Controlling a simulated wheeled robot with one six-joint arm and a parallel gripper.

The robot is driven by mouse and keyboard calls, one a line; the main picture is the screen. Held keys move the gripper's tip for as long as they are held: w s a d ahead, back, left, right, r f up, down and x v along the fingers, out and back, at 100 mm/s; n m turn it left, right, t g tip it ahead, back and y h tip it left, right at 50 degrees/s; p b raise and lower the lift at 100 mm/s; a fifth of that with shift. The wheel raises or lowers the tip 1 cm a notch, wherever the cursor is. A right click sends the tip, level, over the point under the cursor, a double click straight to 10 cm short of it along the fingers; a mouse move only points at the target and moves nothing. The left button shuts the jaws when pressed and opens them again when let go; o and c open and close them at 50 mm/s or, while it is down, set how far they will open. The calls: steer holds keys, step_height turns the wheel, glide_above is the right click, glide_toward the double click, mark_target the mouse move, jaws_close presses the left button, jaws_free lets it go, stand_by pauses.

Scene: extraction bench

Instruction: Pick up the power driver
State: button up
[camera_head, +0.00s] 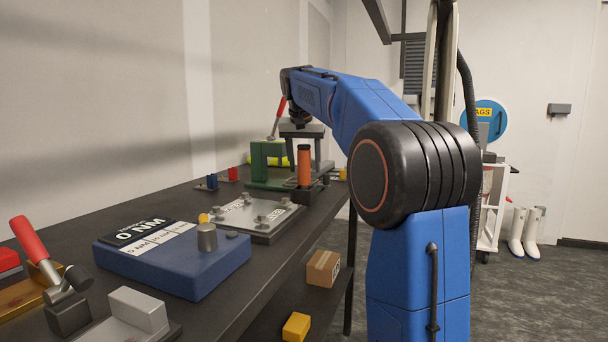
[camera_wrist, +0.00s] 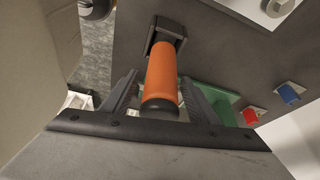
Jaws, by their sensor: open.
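The power driver (camera_head: 304,167) looks like an orange upright cylinder with a dark top and a dark base. It stands near the right edge of the dark bench. In the wrist view the orange driver (camera_wrist: 162,75) lies between the two jaws, with its dark foot at the top of the picture. My gripper (camera_head: 304,150) is over the driver, pointing down; in the wrist view my gripper (camera_wrist: 165,90) is open, with one dark finger on each side of the orange body. A gap shows on the left side; contact on the right cannot be told.
A green press-like fixture (camera_head: 262,165) stands close behind and left of the driver. A metal plate with bolts (camera_head: 258,236) and a blue box (camera_head: 160,272) lie nearer on the bench. A red-handled clamp (camera_head: 45,260) is at the front left. Small red and blue blocks sit beyond.

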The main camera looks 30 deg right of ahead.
jaws_close()
steer(key=shift+r, duration=0.1)
